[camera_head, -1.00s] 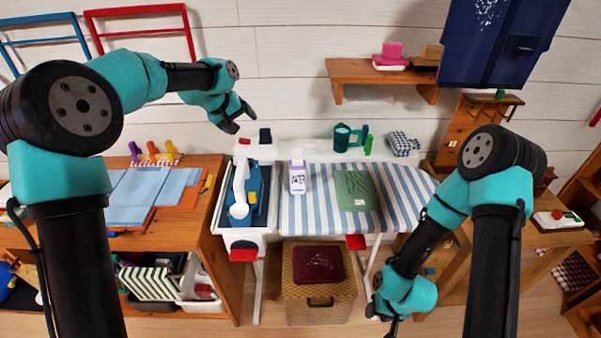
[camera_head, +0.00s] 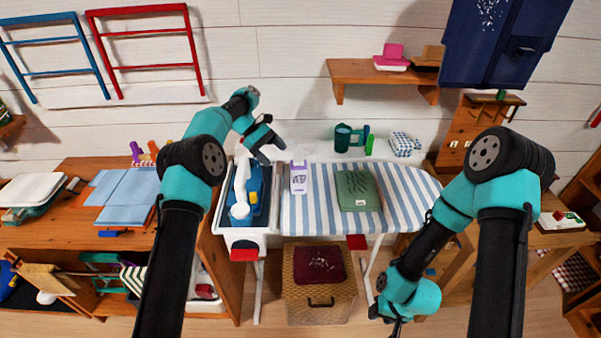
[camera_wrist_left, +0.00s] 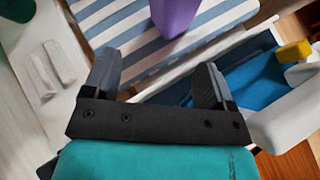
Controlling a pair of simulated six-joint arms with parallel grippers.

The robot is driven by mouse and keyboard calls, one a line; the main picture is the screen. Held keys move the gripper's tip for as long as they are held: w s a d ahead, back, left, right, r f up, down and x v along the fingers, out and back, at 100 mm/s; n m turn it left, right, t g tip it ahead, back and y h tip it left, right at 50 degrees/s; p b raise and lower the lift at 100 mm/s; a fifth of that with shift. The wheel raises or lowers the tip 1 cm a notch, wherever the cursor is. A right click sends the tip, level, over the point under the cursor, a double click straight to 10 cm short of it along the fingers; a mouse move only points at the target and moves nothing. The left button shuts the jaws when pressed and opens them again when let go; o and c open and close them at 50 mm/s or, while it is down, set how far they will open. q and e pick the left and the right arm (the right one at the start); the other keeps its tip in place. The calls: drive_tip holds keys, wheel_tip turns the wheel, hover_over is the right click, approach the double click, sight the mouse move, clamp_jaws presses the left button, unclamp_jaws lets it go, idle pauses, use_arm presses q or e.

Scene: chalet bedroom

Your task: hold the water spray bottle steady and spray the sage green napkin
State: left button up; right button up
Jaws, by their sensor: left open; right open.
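The sage green napkin (camera_head: 357,190) lies folded on the board to the right of the bottle. My left gripper (camera_head: 273,151) is open and empty, above and to the left of the bottle; its two spread fingers (camera_wrist_left: 157,80) show in the wrist view. My right gripper (camera_head: 394,325) hangs low in front of the board, away from the bottle; its fingertips are small here.
The ironing board (camera_head: 408,193) has bare cloth around the napkin. A blue and white iron (camera_head: 240,190) sits in the tray left of the bottle. A green mug (camera_head: 342,138) and a checked cloth (camera_head: 404,144) stand behind. A wicker basket (camera_head: 317,303) is below.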

sight(296, 180)
use_arm(q)
drive_tip(key=shift+s+d+f+n+g, duration=0.15)
drive_tip(key=shift+s+d+f+g, duration=0.1)
drive_tip(key=shift+f+g, duration=0.35)
drive_tip(key=shift+s+d+f+n+g, duration=0.15)
drive_tip(key=shift+d+f+g, duration=0.05)
drive_tip(key=shift+f+g, duration=0.4)
drive_tip(key=shift+d, duration=0.1)
drive_tip(key=shift+x, duration=4.9)
drive_tip(key=shift+d+r, duration=0.1)
drive_tip(key=shift+r, duration=0.05)
drive_tip(key=shift+c, duration=0.2)
clamp_jaws()
drive_tip(key=c, duration=1.3)
unclamp_jaws()
drive_tip(key=shift+c, duration=0.2)
drive_tip(key=o, duration=1.5)
